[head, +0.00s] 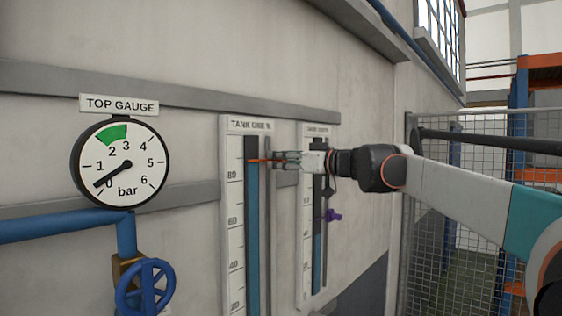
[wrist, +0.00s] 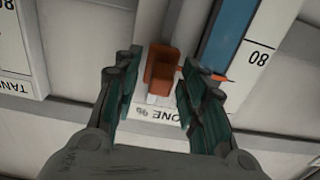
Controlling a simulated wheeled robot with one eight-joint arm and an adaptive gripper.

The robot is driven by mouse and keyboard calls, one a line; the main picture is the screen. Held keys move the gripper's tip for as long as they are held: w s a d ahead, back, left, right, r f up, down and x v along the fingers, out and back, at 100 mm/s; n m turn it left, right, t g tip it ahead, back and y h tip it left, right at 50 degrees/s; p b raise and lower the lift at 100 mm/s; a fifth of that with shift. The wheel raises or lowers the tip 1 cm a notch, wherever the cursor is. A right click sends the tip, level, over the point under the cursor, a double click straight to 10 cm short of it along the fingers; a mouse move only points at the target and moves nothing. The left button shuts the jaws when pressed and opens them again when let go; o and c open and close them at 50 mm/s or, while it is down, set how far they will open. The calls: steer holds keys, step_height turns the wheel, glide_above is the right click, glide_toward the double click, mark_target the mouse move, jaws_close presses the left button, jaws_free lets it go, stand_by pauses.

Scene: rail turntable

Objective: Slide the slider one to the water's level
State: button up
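The tank one board (head: 233,190) is a tall white scale with a blue water column (head: 252,230). The water's top is a little above the 80 mark, under a dark stretch of tube. Slider one is an orange block (wrist: 162,70) in the wrist view. Its thin orange pointer (head: 262,160) crosses the tube close to the water's top; the exact offset is hard to tell. My gripper (wrist: 160,85) is open, its fingers on either side of the orange block. A small gap shows on the left; contact on the right is unclear. In the head view my gripper (head: 280,160) covers the block.
A second scale board (head: 306,220) with a purple slider (head: 334,216) stands right of tank one, partly behind my gripper. A round top gauge (head: 120,162) and blue valve wheel (head: 146,288) are on the left. A mesh fence (head: 455,210) stands at the right.

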steer(key=v, duration=1.1)
steer(key=shift+s+d+f, duration=0.1)
steer(key=shift+s, duration=0.05)
steer(key=s+d+f+m+g+h+b, duration=0.15)
steer(key=s+f+b, duration=0.5)
steer(key=f, duration=0.65)
steer(key=s+f+m+g+h+b, duration=0.1)
steer(key=s+f+m+h+b, duration=0.15)
steer(key=s+f+b, duration=0.8)
steer(key=s+f+m+g+h+b, duration=0.15)
steer(key=f+b, duration=0.25)
steer(key=f, duration=1.3)
steer(key=s+d+f+m+h+b, duration=0.1)
steer(key=s+d+f+h+b, duration=0.2)
steer(key=f, duration=1)
steer(key=s+d+f+m+h+b, duration=0.2)
steer(key=s+d+f+b, duration=0.3)
steer(key=s+f+b, duration=0.4)
steer(key=s+d+f+m+h+b, duration=0.2)
steer(key=s+d+f+b, duration=0.3)
steer(key=f, duration=1.3)
steer(key=shift+s+f+h+b, duration=0.4)
steer(key=shift+s+h+b, duration=0.45)
steer(key=shift+b, duration=0.25)
